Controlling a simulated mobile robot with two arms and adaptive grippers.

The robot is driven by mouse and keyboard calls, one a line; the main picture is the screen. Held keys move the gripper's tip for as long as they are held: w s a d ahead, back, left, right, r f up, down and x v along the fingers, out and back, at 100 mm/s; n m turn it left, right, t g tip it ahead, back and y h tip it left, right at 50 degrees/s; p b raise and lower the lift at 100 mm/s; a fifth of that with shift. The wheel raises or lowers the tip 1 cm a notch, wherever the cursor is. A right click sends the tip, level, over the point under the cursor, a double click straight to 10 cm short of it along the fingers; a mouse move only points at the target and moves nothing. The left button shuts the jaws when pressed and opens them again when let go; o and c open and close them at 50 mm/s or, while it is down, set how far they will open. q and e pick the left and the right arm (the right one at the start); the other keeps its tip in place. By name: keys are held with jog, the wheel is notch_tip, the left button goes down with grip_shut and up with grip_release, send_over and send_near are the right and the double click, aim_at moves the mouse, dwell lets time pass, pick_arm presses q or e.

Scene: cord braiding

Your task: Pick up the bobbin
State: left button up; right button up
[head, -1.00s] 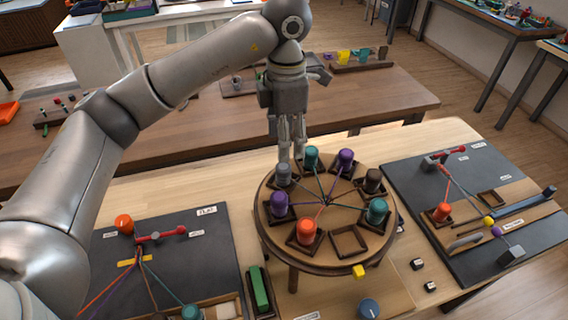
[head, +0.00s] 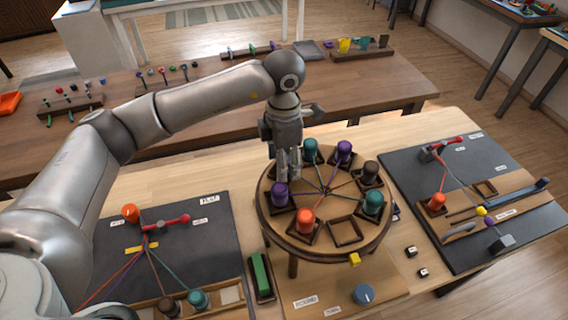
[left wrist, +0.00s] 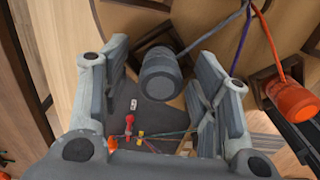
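A grey bobbin (left wrist: 160,76) with a grey cord stands in a square holder on the round wooden braiding disc (head: 294,228). My left gripper (head: 288,172) is over the disc's far-left side and hides the grey bobbin in the head view. In the left wrist view its fingers (left wrist: 160,64) are apart, with the bobbin in the gap between them; I cannot tell whether either finger touches it. Other bobbins stand around the disc: purple (head: 280,194), orange (head: 305,221), teal (head: 373,202), brown (head: 370,172), a second teal (head: 310,150) and a second purple (head: 344,151). My right gripper is not in view.
An empty square holder (head: 359,241) is at the disc's front right. A dark board (head: 190,255) with cords lies on the left, another (head: 470,250) on the right. A green block (head: 260,273) and a blue knob (head: 365,294) are in front.

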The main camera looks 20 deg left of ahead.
pick_arm(q)
jog(key=c, duration=1)
jog(key=shift+r, duration=0.15)
